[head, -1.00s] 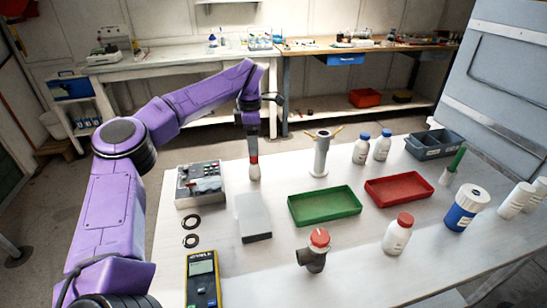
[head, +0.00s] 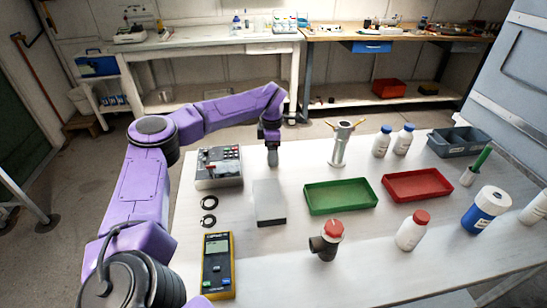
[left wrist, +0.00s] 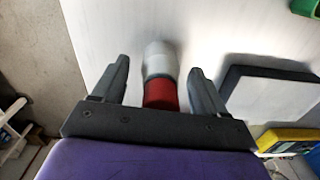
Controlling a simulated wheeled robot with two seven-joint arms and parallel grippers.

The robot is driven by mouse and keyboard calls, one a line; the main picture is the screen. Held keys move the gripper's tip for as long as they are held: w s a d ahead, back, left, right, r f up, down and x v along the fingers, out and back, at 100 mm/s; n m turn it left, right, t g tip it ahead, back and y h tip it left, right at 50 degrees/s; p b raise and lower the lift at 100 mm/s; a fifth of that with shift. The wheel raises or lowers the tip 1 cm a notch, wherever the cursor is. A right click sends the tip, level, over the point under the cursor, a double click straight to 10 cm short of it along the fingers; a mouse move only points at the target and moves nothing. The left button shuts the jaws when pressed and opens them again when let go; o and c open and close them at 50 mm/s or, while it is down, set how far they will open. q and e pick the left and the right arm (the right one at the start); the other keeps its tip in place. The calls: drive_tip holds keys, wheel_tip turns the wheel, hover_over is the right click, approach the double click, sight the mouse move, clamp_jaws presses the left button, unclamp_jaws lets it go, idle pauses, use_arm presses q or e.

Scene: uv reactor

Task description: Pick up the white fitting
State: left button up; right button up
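The white fitting, white with a red section, shows in the left wrist view (left wrist: 160,60), between the two fingers of my left gripper (left wrist: 158,80). The fingers are open, with a gap on each side of it. In the head view my left gripper (head: 272,157) points down at the table's far left part, behind the grey block, and hides the fitting there. My right gripper is not in view.
A control box (head: 219,168) stands left of the gripper and a grey-white block (head: 269,203) in front of it. A green tray (head: 340,196), a red tray (head: 418,185) and a grey stand (head: 339,145) are to the right. Bare table (head: 300,285) lies in front.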

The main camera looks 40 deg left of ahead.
use_arm(q)
drive_tip(key=c, duration=1)
drive_tip(key=shift+c, duration=0.2)
